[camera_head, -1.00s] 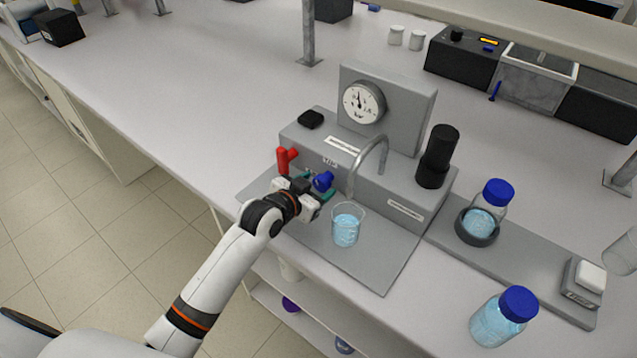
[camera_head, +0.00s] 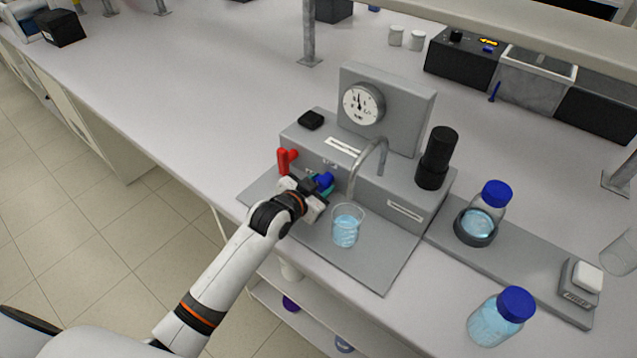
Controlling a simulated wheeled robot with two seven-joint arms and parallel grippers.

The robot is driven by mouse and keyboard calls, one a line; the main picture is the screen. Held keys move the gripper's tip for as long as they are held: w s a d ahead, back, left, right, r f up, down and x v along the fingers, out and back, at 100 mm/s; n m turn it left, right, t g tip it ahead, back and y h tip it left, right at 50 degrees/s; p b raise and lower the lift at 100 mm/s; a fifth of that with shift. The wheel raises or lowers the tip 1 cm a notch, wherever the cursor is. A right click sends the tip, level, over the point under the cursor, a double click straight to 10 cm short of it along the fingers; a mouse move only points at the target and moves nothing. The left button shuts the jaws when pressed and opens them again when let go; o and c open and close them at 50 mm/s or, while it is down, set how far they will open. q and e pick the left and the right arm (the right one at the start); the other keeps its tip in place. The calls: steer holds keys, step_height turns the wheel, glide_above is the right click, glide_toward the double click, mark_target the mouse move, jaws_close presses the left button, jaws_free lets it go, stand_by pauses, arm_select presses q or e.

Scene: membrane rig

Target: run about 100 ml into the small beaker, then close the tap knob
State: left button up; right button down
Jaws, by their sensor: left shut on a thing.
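The small beaker (camera_head: 346,228) stands on the rig's grey base plate, under the end of the curved metal spout (camera_head: 370,160). It holds blue liquid to around half or more; I cannot read its level. The blue tap knob (camera_head: 324,181) sits on the front of the grey rig, left of the spout. My left gripper (camera_head: 315,190) is at the knob and shut on it, covering much of it. A red handle (camera_head: 285,160) is just left of the gripper. Whether liquid is running from the spout is too small to tell. My right gripper is not in view.
A round gauge (camera_head: 363,103) stands on the rig, and a black cylinder (camera_head: 437,157) at its right. Blue-capped bottles stand right, one in a dark ring (camera_head: 476,228), one at the front (camera_head: 500,318).

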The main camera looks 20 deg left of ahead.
arm_select(q)
steer(key=shift+d+m+y+p, duration=0.1)
steer(key=shift+m+y+p, duration=0.3)
steer(key=shift+m, duration=0.3)
steer(key=shift+m+t+y, duration=0.3)
steer(key=shift+m+t, duration=0.2)
steer(key=shift+m, duration=0.3)
steer(key=o, duration=1)
steer(key=shift+s, duration=0.15)
steer(key=b+v, duration=0.1)
steer(key=v, duration=1)
steer(key=shift+s+r, duration=0.1)
steer(key=shift+s, duration=0.25)
